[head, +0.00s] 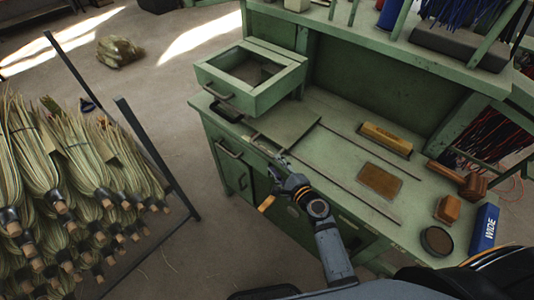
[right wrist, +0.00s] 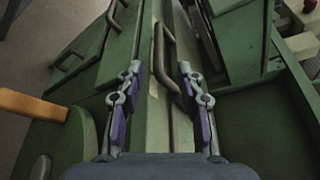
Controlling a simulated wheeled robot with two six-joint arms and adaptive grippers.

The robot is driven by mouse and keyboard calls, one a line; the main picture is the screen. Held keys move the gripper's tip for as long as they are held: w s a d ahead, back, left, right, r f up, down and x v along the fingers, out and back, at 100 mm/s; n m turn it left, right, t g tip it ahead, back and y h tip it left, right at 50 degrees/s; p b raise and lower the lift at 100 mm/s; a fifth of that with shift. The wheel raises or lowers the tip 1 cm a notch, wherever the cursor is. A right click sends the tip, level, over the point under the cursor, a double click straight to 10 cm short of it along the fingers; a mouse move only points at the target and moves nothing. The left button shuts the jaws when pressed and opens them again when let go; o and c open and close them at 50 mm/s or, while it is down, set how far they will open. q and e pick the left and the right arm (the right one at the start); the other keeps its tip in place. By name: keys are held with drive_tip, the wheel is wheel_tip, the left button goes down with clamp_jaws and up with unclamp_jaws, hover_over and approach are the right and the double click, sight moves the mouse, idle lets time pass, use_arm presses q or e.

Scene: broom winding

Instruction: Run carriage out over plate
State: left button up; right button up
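The flat green carriage (head: 285,119) appears to be the slab lying at the left end of two thin rails on the green bench. The brown plate (head: 380,181) lies flat between the rails, further right and apart from it. My right gripper (head: 281,160) is at the bench's front edge, near the carriage's front. In the right wrist view its fingers (right wrist: 157,80) are spread and empty. A dark U-shaped handle (right wrist: 166,58) shows just beyond and between them, with no visible contact. My left gripper is not in view.
An open green box (head: 248,97) stands behind the carriage. An orange handle (head: 266,203) sticks out from the bench front. A yellow block (head: 386,139), wooden mallet (head: 458,180), round tin (head: 437,241) and blue WIDE box (head: 485,228) lie right. A broom rack (head: 70,190) stands left.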

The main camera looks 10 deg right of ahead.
sight(266, 154)
drive_tip(key=x, duration=0.7)
drive_tip(key=shift+w+d+f, duration=0.1)
drive_tip(key=shift+f, duration=0.1)
drive_tip(key=shift+w, duration=0.15)
drive_tip(key=shift+c, duration=0.9)
drive_tip(key=c, duration=0.5)
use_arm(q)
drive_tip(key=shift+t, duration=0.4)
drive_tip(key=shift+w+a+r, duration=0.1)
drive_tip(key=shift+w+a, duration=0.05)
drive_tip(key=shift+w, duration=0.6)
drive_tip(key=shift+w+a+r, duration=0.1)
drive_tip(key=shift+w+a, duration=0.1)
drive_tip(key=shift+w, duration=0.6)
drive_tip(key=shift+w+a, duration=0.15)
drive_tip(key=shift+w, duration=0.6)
use_arm(e)
clamp_jaws()
